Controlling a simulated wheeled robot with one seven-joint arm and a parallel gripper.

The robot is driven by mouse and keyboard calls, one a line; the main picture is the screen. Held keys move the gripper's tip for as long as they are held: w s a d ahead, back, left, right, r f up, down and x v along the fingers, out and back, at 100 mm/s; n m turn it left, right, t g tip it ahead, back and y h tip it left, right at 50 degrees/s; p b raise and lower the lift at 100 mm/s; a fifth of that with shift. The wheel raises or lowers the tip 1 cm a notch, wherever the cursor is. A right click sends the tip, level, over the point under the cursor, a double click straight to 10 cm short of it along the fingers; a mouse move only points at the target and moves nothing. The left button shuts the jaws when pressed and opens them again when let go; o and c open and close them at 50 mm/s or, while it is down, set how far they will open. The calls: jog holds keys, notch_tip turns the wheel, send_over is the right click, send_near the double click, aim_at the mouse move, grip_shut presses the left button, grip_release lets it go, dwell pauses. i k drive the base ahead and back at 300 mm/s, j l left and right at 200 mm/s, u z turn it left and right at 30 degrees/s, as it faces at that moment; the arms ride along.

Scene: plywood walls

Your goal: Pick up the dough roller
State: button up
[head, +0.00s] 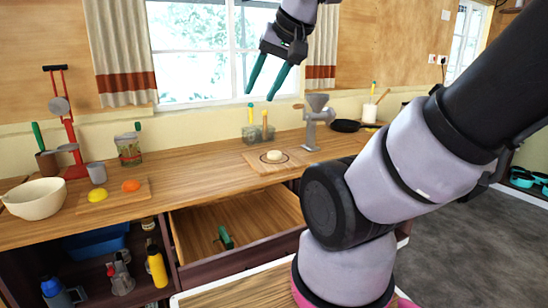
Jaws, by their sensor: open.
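My gripper (260,95), with teal fingers, is high in front of the window, pointing down, open and empty. I cannot plainly make out a dough roller. A small green and dark object (225,238) lies in the open drawer (190,222), well below my gripper; it is too small to tell if it is a roller. A clear holder (251,133) on the counter, below my gripper in the picture, has upright utensils with wooden and green-yellow handles.
A wooden counter (205,168) runs along the wall. On it are a board (258,167) with a pale round piece, a grey grinder (311,124), a dark pan (345,126), a white bowl (34,199) and a red-framed stand (69,125). My arm hides the right part.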

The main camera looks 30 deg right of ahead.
aim_at(224, 237)
jog(key=j+z, duration=0.7)
jog(key=k+j+z, duration=0.1)
jog(key=z, duration=0.25)
jog(key=j, duration=0.1)
